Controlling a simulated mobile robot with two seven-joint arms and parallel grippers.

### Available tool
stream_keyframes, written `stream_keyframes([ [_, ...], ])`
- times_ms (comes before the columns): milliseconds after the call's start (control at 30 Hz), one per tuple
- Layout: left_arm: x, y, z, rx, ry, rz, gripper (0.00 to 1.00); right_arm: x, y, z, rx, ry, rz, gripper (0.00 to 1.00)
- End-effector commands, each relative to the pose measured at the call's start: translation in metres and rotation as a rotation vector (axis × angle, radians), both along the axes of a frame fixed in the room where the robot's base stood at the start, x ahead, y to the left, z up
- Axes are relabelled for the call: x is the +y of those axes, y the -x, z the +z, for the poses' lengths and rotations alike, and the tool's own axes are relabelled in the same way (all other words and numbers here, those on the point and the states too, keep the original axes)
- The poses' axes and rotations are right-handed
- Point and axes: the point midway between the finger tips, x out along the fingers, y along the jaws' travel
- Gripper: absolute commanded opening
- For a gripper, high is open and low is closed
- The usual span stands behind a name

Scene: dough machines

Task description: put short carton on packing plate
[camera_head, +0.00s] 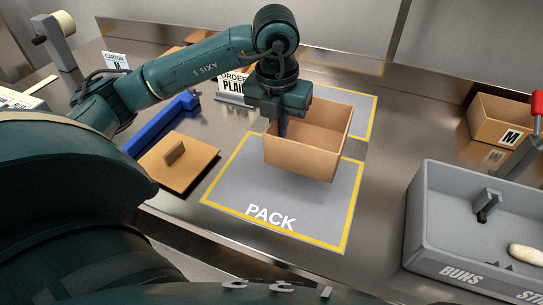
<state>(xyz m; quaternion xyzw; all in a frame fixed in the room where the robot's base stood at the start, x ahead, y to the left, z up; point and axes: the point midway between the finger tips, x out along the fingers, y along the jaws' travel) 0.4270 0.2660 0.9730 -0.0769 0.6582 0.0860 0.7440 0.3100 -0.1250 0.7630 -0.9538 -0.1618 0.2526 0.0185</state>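An open, empty-looking brown carton (305,155) hangs tilted just above the grey packing plate (235,181), which has a yellow border and the word PACK. My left gripper (283,128) is at the carton's left wall, with a finger reaching down over its rim. It appears shut on that wall; the far finger is hidden. The carton covers the back part of the plate. My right gripper is not in view.
A brown lid with a handle (178,162) lies left of the plate, beside a blue bar (160,124). A grey bin marked BUNS (425,215) stands at right. A carton marked M (497,120) is behind it. An order sign (234,85) stands behind the plate.

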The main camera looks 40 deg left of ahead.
Motion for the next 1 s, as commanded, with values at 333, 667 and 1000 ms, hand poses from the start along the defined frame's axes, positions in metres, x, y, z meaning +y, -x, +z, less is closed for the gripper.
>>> stream_keyframes([
  [333,0.001,0.0,-0.046,0.001,0.0,0.003,0.0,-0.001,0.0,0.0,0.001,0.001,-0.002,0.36],
  [667,0.001,0.0,-0.082,0.001,0.0,0.004,0.0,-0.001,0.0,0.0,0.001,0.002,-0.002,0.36],
  [1000,0.001,0.0,-0.084,0.0,0.0,0.004,0.06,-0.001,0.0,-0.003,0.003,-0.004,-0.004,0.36],
])
